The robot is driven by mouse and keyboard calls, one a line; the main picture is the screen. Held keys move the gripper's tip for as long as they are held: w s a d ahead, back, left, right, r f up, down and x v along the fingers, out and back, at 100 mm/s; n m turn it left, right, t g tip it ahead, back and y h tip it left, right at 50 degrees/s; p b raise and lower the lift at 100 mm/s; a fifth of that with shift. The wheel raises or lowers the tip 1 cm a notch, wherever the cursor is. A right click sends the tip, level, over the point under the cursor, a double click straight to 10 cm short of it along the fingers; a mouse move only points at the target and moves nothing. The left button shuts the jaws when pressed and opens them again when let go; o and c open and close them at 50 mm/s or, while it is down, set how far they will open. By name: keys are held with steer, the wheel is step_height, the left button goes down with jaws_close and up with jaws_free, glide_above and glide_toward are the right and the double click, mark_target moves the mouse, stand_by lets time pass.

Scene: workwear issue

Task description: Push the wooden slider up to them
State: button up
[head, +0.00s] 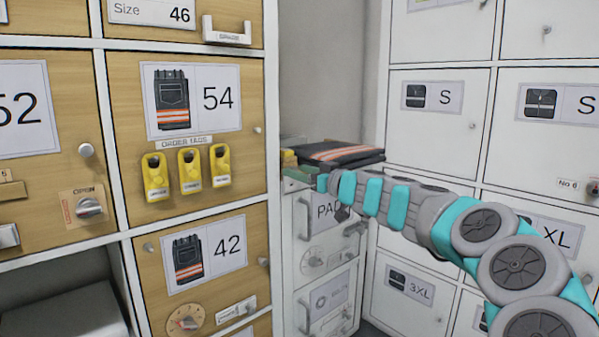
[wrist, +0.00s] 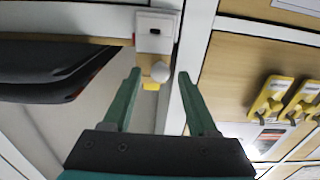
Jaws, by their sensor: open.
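My gripper (head: 298,179) reaches over the low white cabinet beside the wooden lockers, with its green fingers near the cabinet top's left end. In the wrist view my gripper (wrist: 159,74) is open, its two fingers apart. A small tan wooden piece (wrist: 146,62), seemingly the slider, shows between the fingertips with a pale round knob (wrist: 160,72) and a bit of yellow. I cannot tell whether a finger touches it. A folded dark garment with an orange stripe (head: 340,153) lies on the cabinet top. Dark folded cloth (wrist: 55,70) also shows left of the fingers in the wrist view.
Wooden lockers (head: 235,190) stand close on the left, with yellow order tags (head: 190,170) hanging on the door marked 54. White lockers (head: 430,120) stand on the right. A white box (wrist: 156,32) sits beyond the fingertips in the wrist view.

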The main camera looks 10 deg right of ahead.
steer(key=shift+w+a, duration=0.1)
steer(key=shift+w, duration=0.05)
jaws_close()
stand_by(0.4)
stand_by(1.0)
